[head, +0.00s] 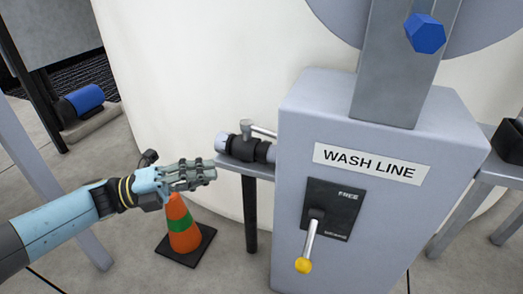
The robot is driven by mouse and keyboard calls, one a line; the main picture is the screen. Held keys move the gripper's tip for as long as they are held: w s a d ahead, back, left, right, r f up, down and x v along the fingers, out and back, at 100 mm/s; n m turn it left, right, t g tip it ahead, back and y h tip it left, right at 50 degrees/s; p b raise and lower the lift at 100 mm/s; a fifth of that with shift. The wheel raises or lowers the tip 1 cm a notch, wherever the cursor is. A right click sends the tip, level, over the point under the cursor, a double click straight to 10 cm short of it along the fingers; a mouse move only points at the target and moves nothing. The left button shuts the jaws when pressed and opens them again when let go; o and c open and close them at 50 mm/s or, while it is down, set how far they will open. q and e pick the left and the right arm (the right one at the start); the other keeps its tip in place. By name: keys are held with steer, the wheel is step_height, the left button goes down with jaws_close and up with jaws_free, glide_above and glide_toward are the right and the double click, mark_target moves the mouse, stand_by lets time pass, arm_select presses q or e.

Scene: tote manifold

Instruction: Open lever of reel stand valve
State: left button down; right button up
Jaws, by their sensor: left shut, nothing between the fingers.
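The valve (249,150) is a dark fitting with a pale end, mounted on the left side of the grey reel stand (375,120). Its light grey lever (264,131) sits on top and points right, toward the stand's side; its far end meets the stand's edge in the picture. My left gripper (213,171) is shut and empty, left of the valve and a little lower in the picture, its fingers pointing right. It looks apart from the valve and lever. My right gripper is not in view.
The stand bears a "WASH LINE" label (366,163) and a second lever with a yellow knob (303,265) on its front. A traffic cone (183,228) stands on the floor below my left gripper. A large white tank (190,60) is behind.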

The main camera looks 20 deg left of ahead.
mark_target(264, 132)
arm_select(q)
steer(key=x, duration=0.3)
steer(key=w+b+x, duration=0.1)
steer(key=x, duration=0.3)
steer(key=b+x, duration=0.1)
steer(key=x, duration=0.2)
steer(key=shift+w+a+r, duration=0.1)
steer(key=shift+w+a, duration=0.1)
steer(key=shift+w, duration=0.1)
steer(key=shift+w+d+r+b, duration=0.1)
steer(key=shift+w+b, duration=0.15)
steer(key=shift+w, duration=0.15)
steer(key=shift+w+d+r+b, duration=0.1)
steer(key=shift+w+r+b, duration=0.1)
steer(key=shift+w, duration=0.3)
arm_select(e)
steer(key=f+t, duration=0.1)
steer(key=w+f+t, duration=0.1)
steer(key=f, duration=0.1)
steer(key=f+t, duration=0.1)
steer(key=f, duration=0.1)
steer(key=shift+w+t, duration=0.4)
